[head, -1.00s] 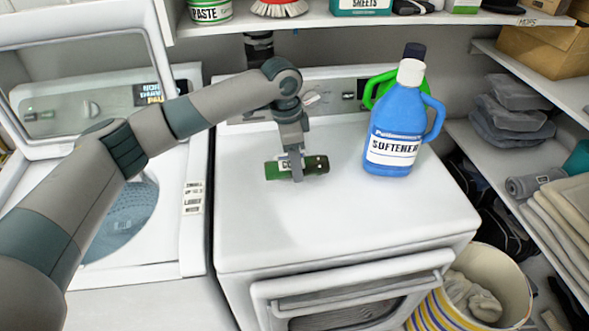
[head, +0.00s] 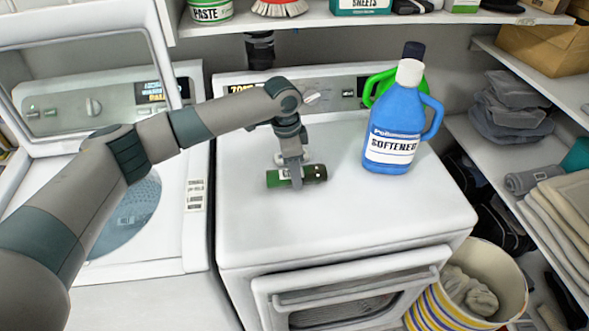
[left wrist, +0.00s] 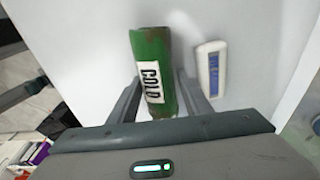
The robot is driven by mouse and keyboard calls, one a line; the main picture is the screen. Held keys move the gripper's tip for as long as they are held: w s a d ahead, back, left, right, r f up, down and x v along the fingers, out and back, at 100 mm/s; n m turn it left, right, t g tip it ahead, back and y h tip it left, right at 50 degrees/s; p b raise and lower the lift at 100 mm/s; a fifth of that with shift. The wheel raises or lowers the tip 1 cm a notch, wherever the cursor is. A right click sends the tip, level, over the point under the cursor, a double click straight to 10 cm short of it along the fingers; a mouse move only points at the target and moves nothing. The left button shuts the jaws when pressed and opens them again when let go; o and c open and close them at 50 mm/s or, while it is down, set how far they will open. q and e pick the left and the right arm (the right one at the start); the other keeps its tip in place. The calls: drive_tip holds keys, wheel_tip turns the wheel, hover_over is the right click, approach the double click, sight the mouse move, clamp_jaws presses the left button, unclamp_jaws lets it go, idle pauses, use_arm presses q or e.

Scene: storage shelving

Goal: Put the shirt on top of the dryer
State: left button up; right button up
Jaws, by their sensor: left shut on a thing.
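In the left wrist view the bottle (left wrist: 151,65) has a COLD label and sits between the gripper's fingers (left wrist: 157,98). A crumpled pale grey cloth (head: 470,293) lies in a striped basket; I cannot tell if it is the shirt. Folded grey clothes (head: 515,108) lie on the right shelf. My right gripper is not in view.
A blue softener bottle (head: 395,130) stands at the dryer's back right, a green jug (head: 379,84) behind it. A small white item (left wrist: 211,68) lies beside the green bottle. An open-lidded washer (head: 170,240) is left. The striped basket (head: 430,308) stands right of the dryer.

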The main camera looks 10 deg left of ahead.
use_arm(q)
drive_tip(key=o, duration=1.2)
drive_tip(key=shift+f, duration=0.15)
drive_tip(key=shift+c, duration=0.2)
drive_tip(key=r+b, duration=0.1)
drive_tip(key=r, duration=0.2)
drive_tip(key=r+b, duration=0.1)
drive_tip(key=r, duration=0.3)
drive_tip(key=a+r+b, duration=0.1)
drive_tip(key=r+b, duration=0.1)
drive_tip(key=r, duration=0.2)
drive_tip(key=shift+s+a, duration=0.1)
drive_tip(key=shift+s, duration=0.05)
drive_tip(key=shift+r, duration=0.65)
